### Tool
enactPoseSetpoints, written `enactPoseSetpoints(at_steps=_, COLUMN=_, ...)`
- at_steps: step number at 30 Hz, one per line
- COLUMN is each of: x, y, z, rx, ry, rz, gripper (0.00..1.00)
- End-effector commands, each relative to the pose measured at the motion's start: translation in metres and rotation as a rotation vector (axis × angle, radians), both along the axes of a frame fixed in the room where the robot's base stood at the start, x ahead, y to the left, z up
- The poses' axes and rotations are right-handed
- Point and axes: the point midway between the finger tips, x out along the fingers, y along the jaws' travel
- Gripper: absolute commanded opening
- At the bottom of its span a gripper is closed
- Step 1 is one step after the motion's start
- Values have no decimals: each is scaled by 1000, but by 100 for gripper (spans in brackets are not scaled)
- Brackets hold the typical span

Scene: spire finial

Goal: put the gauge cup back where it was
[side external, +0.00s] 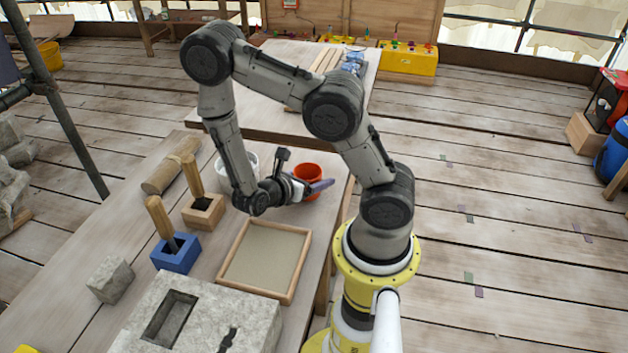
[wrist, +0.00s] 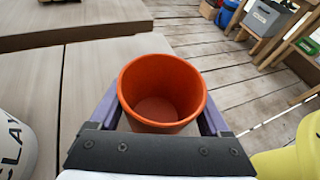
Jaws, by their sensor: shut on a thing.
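The gauge cup, an orange-red, empty, open-topped cup (side external: 307,170), is by the right edge of the workbench in the side view. In the wrist view the cup (wrist: 160,124) is upright, its opening facing the camera. My gripper (side external: 318,187) has its purple fingers on either side of the cup, shut on it; in the wrist view the gripper (wrist: 160,112) hides the cup's near lower side. I cannot tell whether the cup's base touches the bench or is slightly above it.
A white clay bucket (wrist: 14,145) stands left of the cup. A wood-framed sand tray (side external: 264,259), a blue tool holder (side external: 176,254), a wooden tool holder (side external: 203,212) and a stone block (side external: 205,310) occupy the bench (side external: 130,215). A second table (side external: 275,65) stands behind.

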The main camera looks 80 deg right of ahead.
Motion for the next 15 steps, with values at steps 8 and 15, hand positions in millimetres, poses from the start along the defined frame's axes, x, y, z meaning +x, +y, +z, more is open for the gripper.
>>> enactPoseSetpoints(at_steps=8, x=0, y=0, z=-10, rx=0, ry=-2, rz=0, gripper=26)
enactPoseSetpoints(at_steps=15, x=0, y=0, z=-13, rx=0, ry=0, rz=0, gripper=26)
